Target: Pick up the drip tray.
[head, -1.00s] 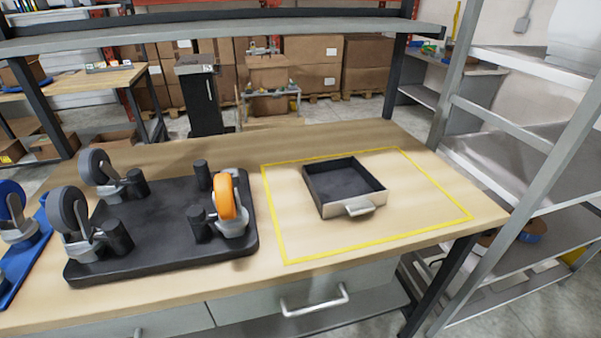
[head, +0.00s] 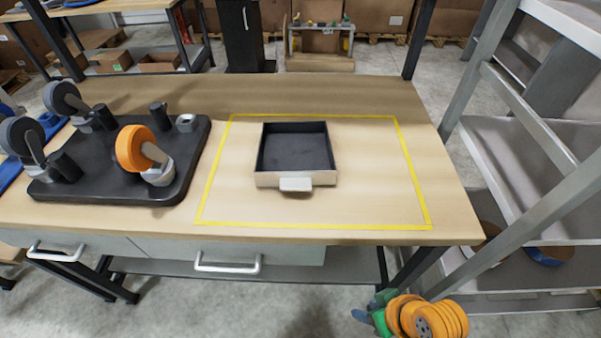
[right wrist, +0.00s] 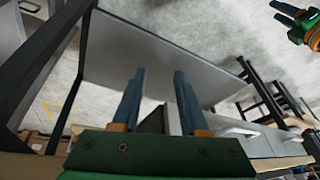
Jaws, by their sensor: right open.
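The drip tray (head: 295,179) is a shallow square tray with a dark inside, pale outer wall and a small front handle (head: 296,185). It sits flat on the workbench inside a yellow outline, with nothing touching it. My right gripper (head: 370,310) is low at the bottom of the head view, in front of the bench and to the right of the tray, well apart from it. In the right wrist view its two blue fingers (right wrist: 154,95) are spread with nothing between them. My left gripper (right wrist: 285,14) appears at that view's top right corner, too small to judge its jaws.
Left of the yellow outline (head: 412,180), a black base (head: 105,190) carries several casters, one with an orange wheel (head: 133,148). Drawer handles (head: 228,267) stick out from the bench front. A grey shelf rack (head: 470,100) stands at the right. Bench top around the tray is clear.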

